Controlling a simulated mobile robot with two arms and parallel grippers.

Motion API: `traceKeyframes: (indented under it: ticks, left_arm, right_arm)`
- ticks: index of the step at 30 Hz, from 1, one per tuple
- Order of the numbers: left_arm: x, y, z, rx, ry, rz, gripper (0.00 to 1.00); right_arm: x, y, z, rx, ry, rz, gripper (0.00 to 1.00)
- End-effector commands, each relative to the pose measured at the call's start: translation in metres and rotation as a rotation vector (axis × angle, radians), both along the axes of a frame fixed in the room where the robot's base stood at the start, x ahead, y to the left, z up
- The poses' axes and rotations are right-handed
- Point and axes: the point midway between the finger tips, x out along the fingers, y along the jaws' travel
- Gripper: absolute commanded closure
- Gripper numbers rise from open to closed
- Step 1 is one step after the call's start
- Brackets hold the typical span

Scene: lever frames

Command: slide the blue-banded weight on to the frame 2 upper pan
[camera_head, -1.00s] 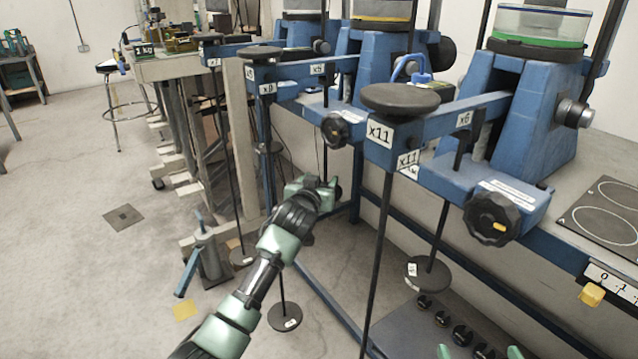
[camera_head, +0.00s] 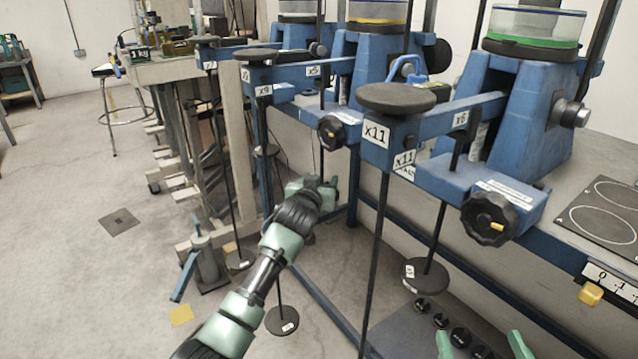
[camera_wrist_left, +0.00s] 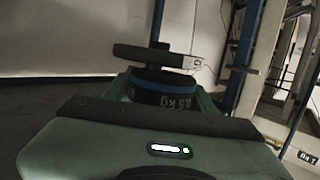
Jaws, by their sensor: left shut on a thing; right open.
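The blue-banded weight (camera_wrist_left: 165,88) is dark, marked in kg, and held in my left gripper (camera_head: 316,190) in the left wrist view. In the head view the hand hides it. A dark round pan (camera_wrist_left: 140,52) on a thin upright rod shows just behind and above the weight in the wrist picture, with a pale tag at its right edge. Whether it touches the weight I cannot tell. In the head view my left gripper is below the short hanger of the middle blue frame (camera_head: 372,72). My right gripper (camera_head: 483,346) is open and empty at the bottom edge.
The near frame's x11 beam (camera_head: 445,118) and its long rod (camera_head: 376,240) stand right of my left arm. A hanging pan (camera_head: 425,274) is further right. A low pan (camera_head: 282,320) hangs beneath my left arm. Open floor (camera_head: 90,270) lies left.

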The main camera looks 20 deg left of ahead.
Motion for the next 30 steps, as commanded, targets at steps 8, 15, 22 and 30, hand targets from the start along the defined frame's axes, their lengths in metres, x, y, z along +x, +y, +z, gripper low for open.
traceKeyframes:
  ticks: [8,15,22,30]
  left_arm:
    - [0.0018,-0.0008,0.0031,0.0,-0.005,-0.001,0.98]
    - [0.002,-0.0008,0.0031,0.0,-0.005,-0.001,0.98]
    - [0.0044,-0.0015,0.0031,0.0,-0.006,-0.001,0.98]
    - [0.0072,-0.0023,0.003,0.0,-0.005,0.0,0.98]
  right_arm:
    - [0.0007,0.0006,0.0043,0.006,-0.019,0.0,0.04]
    - [0.0004,0.0005,0.0033,0.006,-0.016,0.0,0.04]
    - [-0.0005,0.0006,0.0034,0.009,-0.025,0.0,0.04]
    - [-0.0005,0.0009,0.008,0.016,-0.051,0.001,0.04]
